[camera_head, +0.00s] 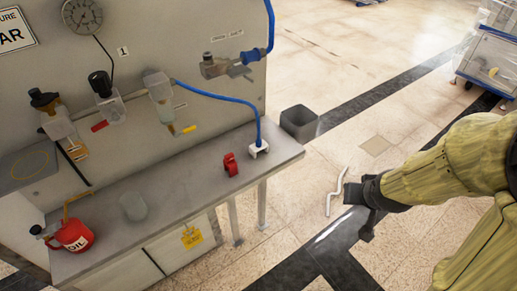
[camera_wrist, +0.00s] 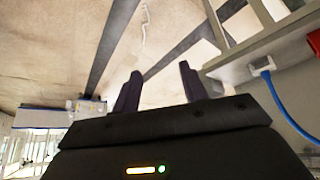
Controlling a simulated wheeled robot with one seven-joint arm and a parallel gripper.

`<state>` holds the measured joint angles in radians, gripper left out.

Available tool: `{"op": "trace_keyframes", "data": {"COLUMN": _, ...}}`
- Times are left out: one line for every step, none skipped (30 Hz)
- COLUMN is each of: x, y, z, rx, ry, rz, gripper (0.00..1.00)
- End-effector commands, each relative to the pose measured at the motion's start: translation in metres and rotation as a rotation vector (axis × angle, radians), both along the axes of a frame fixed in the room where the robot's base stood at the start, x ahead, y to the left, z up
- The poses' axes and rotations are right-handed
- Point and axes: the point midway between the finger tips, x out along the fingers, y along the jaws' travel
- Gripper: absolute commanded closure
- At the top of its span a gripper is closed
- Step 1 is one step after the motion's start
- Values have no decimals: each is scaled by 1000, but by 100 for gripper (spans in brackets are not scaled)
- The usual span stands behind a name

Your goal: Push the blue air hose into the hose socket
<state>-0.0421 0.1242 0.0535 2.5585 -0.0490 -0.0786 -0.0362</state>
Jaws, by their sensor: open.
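A thin blue hose (camera_head: 220,98) runs from the clear-bowled air unit (camera_head: 158,88) on the panel across to the right, then down to a white holder (camera_head: 259,149) at the bench's right end. In the wrist view the hose (camera_wrist: 276,100) meets the white holder (camera_wrist: 262,67) at the right. A metal fitting (camera_head: 214,67) on the panel's upper right joins a thicker blue hose (camera_head: 270,25). I cannot tell which fitting is the hose socket. My gripper (camera_head: 368,212) is open and empty, right of the bench and apart from the hose; its fingers show in the wrist view (camera_wrist: 160,88).
The bench (camera_head: 170,205) bears a red clamp-like part (camera_head: 230,165), a clear cup (camera_head: 134,206) and a red oil can (camera_head: 74,236). A dark bin (camera_head: 298,123) stands behind its right end. A bent pale rod (camera_head: 337,190) shows over the open floor near my gripper.

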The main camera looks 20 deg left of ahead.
Motion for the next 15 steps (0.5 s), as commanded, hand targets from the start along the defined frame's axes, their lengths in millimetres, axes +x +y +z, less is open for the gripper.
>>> {"op": "trace_keyframes", "data": {"x": 12, "y": 12, "z": -22, "rx": 8, "ry": -54, "rz": 39, "gripper": 57}}
{"op": "trace_keyframes", "data": {"x": 19, "y": 18, "z": -27, "rx": 15, "ry": -92, "rz": 62, "gripper": 57}}
{"op": "trace_keyframes", "data": {"x": 28, "y": 28, "z": -33, "rx": 25, "ry": -144, "rz": 93, "gripper": 57}}
{"op": "trace_keyframes", "data": {"x": 35, "y": 36, "z": -37, "rx": 33, "ry": -181, "rz": 117, "gripper": 57}}
{"op": "trace_keyframes", "data": {"x": 40, "y": 44, "z": -41, "rx": 43, "ry": -218, "rz": 140, "gripper": 57}}
{"op": "trace_keyframes", "data": {"x": 48, "y": 56, "z": -47, "rx": 58, "ry": -269, "rz": 172, "gripper": 57}}
{"op": "trace_keyframes", "data": {"x": 52, "y": 64, "z": -50, "rx": 70, "ry": -306, "rz": 194, "gripper": 57}}
{"op": "trace_keyframes", "data": {"x": 57, "y": 73, "z": -54, "rx": 84, "ry": -344, "rz": 217, "gripper": 57}}
{"op": "trace_keyframes", "data": {"x": 61, "y": 85, "z": -58, "rx": 104, "ry": -392, "rz": 248, "gripper": 57}}
{"op": "trace_keyframes", "data": {"x": 65, "y": 94, "z": -61, "rx": 122, "ry": -430, "rz": 269, "gripper": 57}}
{"op": "trace_keyframes", "data": {"x": 67, "y": 103, "z": -64, "rx": 139, "ry": -466, "rz": 290, "gripper": 57}}
{"op": "trace_keyframes", "data": {"x": 70, "y": 116, "z": -67, "rx": 164, "ry": -514, "rz": 319, "gripper": 57}}
{"op": "trace_keyframes", "data": {"x": 71, "y": 124, "z": -70, "rx": 184, "ry": -550, "rz": 338, "gripper": 57}}
{"op": "trace_keyframes", "data": {"x": 72, "y": 133, "z": -72, "rx": 205, "ry": -586, "rz": 359, "gripper": 57}}
{"op": "trace_keyframes", "data": {"x": 73, "y": 145, "z": -75, "rx": 235, "ry": -633, "rz": 384, "gripper": 57}}
